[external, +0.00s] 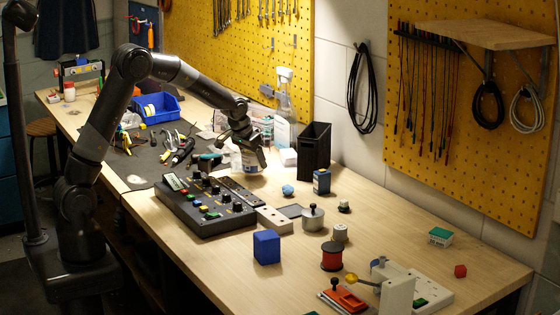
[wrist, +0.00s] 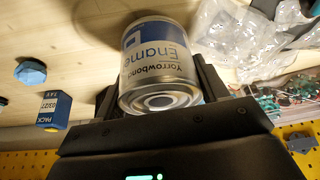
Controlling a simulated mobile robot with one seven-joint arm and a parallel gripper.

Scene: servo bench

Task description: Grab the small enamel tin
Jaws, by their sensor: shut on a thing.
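The small enamel tin (wrist: 158,62) has a white and blue label reading "Enamel" and a bare metal end facing the wrist camera. It sits between the two dark fingers of my gripper (wrist: 155,85), which is shut on it. In the external view the tin (external: 251,167) shows just below my gripper (external: 250,157), over the bench behind the black control panel. I cannot tell clearly whether its lower end touches the bench.
A black open box (external: 314,150) and a small blue pack (external: 321,182) stand right of the tin, with a blue lump (external: 288,190) nearer. The black control panel (external: 205,205) lies in front. A spray bottle (external: 284,110) and clear plastic bags (wrist: 240,40) are close by.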

